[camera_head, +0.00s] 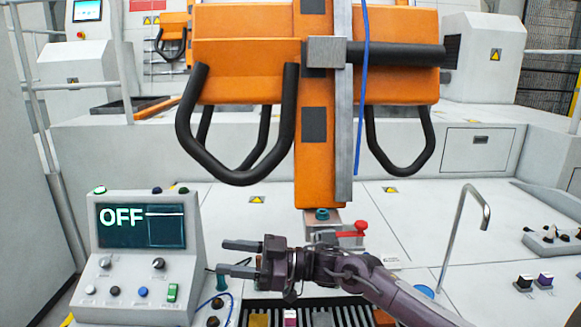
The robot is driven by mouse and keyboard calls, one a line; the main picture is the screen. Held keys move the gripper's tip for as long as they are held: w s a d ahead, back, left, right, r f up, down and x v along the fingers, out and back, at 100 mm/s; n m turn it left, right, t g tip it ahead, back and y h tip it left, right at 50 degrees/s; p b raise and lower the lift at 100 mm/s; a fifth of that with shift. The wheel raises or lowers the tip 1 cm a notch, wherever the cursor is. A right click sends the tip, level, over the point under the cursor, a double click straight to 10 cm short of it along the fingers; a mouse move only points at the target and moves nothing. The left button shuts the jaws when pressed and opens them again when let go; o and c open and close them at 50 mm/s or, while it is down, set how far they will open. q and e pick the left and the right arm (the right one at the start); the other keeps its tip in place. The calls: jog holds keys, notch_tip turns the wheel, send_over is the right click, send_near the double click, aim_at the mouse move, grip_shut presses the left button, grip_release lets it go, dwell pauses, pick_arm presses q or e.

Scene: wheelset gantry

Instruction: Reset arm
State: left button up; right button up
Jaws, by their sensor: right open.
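My right gripper (230,258) is in the lower middle of the head view, at the end of my right arm, which comes in from the lower right. Its two dark fingers point left and stand apart, with nothing seen between them. The fingertips are near the right edge of the control box, in front of it or beside it; I cannot tell the exact gap. My left gripper and left arm are not in view.
The control box (140,290) has a screen (142,227) reading OFF, knobs and buttons. An orange gantry (313,150) with black bars hangs above. A red-handled part (352,231) sits behind my arm. A bent metal pipe (463,225) stands at right. Slotted racks lie below my gripper.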

jog(key=s+a+f+m+t, duration=0.3)
jog(key=a+f+m+t, duration=0.1)
jog(key=t, duration=0.1)
jog(key=s+d+f+m+t+h, duration=0.2)
jog(key=d+f+m+t+h, duration=0.2)
jog(key=d+f+m+h, duration=0.25)
jog(key=s+d+f+m+t+h, duration=0.3)
jog(key=d+f+m+h, duration=0.15)
jog(key=d+h, duration=0.4)
jog(key=s+d+f+m+g+h, duration=0.15)
jog(key=s+d+f+g, duration=0.25)
jog(key=s+d, duration=0.6)
jog(key=s+d+f+m+g+h, duration=0.1)
jog(key=s+d+f+g+h, duration=0.3)
jog(key=s+d, duration=0.6)
notch_tip(320, 180, down, 37)
jog(key=s+g+b, duration=0.1)
jog(key=s+b, duration=0.2)
jog(key=b, duration=0.1)
jog(key=s+d+f+g+b, duration=0.1)
jog(key=s+d+f+b, duration=0.2)
jog(key=s+f, duration=1.5)
jog(key=shift+s+f+y, duration=0.2)
jog(key=shift+f+y, duration=0.15)
jog(key=shift+f, duration=0.2)
